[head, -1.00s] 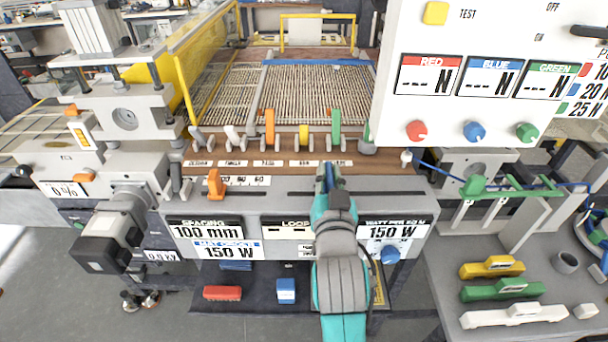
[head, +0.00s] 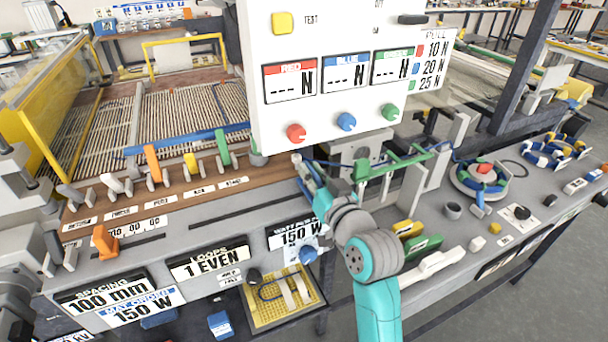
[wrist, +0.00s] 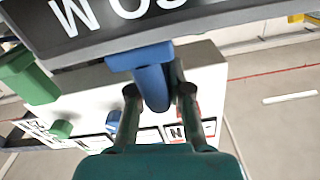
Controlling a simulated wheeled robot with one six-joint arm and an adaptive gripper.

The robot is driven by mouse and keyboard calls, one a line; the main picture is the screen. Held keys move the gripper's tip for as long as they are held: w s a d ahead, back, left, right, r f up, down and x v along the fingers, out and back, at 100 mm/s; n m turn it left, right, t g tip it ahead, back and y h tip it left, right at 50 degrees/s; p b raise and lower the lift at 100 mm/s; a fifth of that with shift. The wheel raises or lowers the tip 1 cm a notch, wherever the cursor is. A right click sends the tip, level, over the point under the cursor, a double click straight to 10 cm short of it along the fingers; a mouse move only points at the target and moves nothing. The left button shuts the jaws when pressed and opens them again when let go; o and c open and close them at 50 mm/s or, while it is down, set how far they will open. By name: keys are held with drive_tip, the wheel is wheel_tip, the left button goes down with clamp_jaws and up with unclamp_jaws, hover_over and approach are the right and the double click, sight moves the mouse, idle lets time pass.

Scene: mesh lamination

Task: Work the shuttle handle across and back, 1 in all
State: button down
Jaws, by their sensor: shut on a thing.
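The shuttle handle (wrist: 153,88) is blue; in the wrist view it sits between the two dark fingers of my gripper (wrist: 158,92). My gripper is shut on it. In the head view my gripper (head: 309,182) is at the right part of the front deck, beside the white plug (head: 297,158), and mostly hides the handle. A slot (head: 215,222) runs along the deck to the left of it. The loops display (head: 209,262) reads 1 EVEN. The wire mesh bed (head: 190,105) lies behind, with a blue bar (head: 215,133) across its near edge.
A white panel (head: 345,105) with three force readouts stands just behind my gripper. A green rack (head: 400,165) with a blue cable is to the right. An orange lever (head: 105,241) stands at the deck's left. Small coloured parts lie on the right bench (head: 470,285).

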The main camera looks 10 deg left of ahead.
drive_tip(key=shift+w+d, duration=0.1)
drive_tip(key=shift+d, duration=0.15)
drive_tip(key=c, duration=1.1)
unclamp_jaws()
drive_tip(key=shift+w, duration=0.1)
drive_tip(key=v, duration=1.2)
drive_tip(key=shift+f, duration=0.1)
